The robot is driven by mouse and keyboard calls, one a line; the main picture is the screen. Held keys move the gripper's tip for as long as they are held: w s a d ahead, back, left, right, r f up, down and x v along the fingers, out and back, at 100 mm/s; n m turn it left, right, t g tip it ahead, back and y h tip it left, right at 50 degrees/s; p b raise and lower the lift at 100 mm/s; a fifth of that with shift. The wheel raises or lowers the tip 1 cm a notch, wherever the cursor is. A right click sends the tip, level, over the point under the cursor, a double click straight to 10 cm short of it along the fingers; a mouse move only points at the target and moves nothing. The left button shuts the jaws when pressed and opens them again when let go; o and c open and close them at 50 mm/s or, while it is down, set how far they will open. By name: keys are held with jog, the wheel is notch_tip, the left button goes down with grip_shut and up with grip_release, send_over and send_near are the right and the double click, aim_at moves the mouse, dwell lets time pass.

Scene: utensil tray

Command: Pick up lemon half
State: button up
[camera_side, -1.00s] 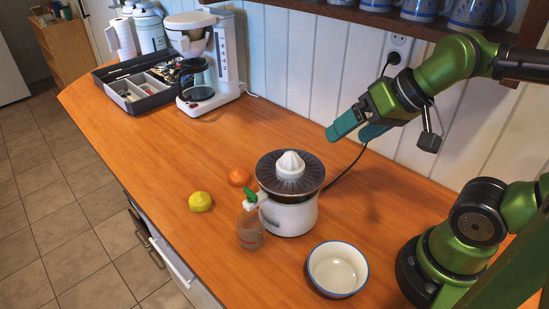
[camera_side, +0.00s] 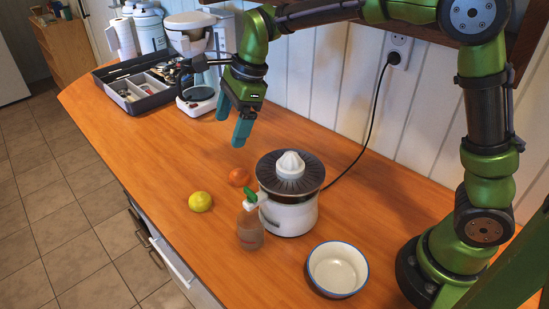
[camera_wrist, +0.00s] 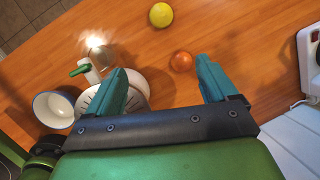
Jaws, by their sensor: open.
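A yellow lemon half (camera_side: 200,202) lies on the wooden counter, left of the juicer in the side view. It also shows at the top middle of the wrist view (camera_wrist: 161,15). My gripper (camera_side: 233,122) is in the air above the counter, behind and to the right of the lemon half, with its teal fingers pointing down. The fingers are apart and empty, as the wrist view (camera_wrist: 163,82) also shows. The lemon half lies beyond the fingertips there, touching neither.
An orange fruit (camera_side: 239,177) sits between the lemon half and the white juicer (camera_side: 290,215). A coffee maker (camera_side: 190,45) and utensil tray (camera_side: 150,103) are at the back left.

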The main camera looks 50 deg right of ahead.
jog(key=w+a+f+m+g, duration=0.1)
jog(key=w+a+f+m, duration=0.3)
jog(key=f, duration=0.1)
send_over(201, 194)
jog(key=s+d, duration=0.1)
jog(key=s, duration=0.1)
jog(key=f, duration=1)
jog(key=shift+w+d+f, duration=0.1)
jog(key=shift+w+f, duration=0.05)
jog(key=shift+w, duration=0.1)
jog(key=shift+w+x, duration=0.15)
jog(key=shift+x, duration=1.3)
jog(key=shift+w+x, duration=0.15)
jog(key=shift+x, duration=1.3)
jog(key=c, duration=1.1)
